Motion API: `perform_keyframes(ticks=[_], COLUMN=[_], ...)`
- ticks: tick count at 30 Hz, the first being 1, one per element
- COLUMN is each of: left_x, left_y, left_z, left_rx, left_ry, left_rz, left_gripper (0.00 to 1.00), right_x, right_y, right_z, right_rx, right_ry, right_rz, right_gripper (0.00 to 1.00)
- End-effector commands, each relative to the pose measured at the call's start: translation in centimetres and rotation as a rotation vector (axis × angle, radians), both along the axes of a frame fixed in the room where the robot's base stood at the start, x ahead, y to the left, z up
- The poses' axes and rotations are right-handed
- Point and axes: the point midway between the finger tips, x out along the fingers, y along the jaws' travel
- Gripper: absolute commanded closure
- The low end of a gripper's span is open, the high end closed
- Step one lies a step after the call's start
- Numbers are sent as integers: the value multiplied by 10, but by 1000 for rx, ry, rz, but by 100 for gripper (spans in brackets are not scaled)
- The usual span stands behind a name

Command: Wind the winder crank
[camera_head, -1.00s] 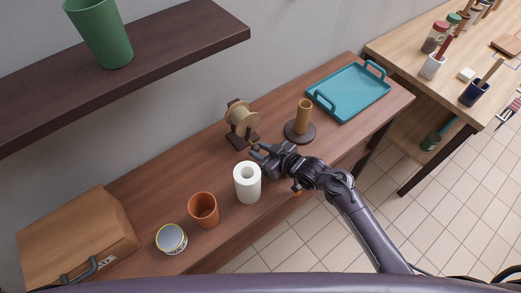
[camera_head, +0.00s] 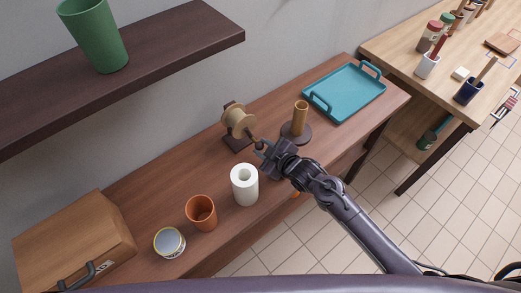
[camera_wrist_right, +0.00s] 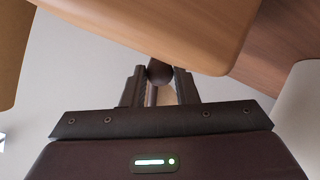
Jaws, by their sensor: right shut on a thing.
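The winder is a tan spool (camera_head: 237,121) on a dark stand (camera_head: 238,143) at the back of the brown bench, against the wall. Its crank points toward my right arm and ends in a dark round knob. My right gripper (camera_head: 261,148) is at the crank's end, on the right of the spool. In the right wrist view the dark knob (camera_wrist_right: 160,70) sits between the two fingers of the right gripper (camera_wrist_right: 160,82), which is shut on it. The large tan shape at the top of that view is close to the fingers. My left gripper is not in view.
A white roll (camera_head: 244,186) stands just in front of the gripper. An orange cup (camera_head: 201,213) and a tin (camera_head: 169,242) stand to the left. A dark-based holder (camera_head: 298,131) and a teal tray (camera_head: 344,92) are to the right. A shelf (camera_head: 170,55) hangs at upper left.

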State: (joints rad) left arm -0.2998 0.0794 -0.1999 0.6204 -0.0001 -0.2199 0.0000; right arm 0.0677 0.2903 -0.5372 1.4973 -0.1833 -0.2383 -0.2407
Motion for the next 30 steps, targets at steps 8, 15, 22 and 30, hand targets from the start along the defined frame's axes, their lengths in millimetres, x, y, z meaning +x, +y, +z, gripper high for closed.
perform_keyframes(ticks=[8,15,22,30], left_x=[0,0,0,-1], left_y=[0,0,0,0], left_z=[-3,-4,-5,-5], left_rx=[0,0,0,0], left_ry=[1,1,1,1], left_rz=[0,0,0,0], left_gripper=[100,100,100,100], right_x=[5,7,8,9], right_y=[-7,-10,-12,-12], right_z=[3,6,7,8], right_rx=[-164,-250,-285,-289], right_ry=[-119,-181,-205,-208], right_rz=[1,2,2,2], right_gripper=[100,100,100,100])
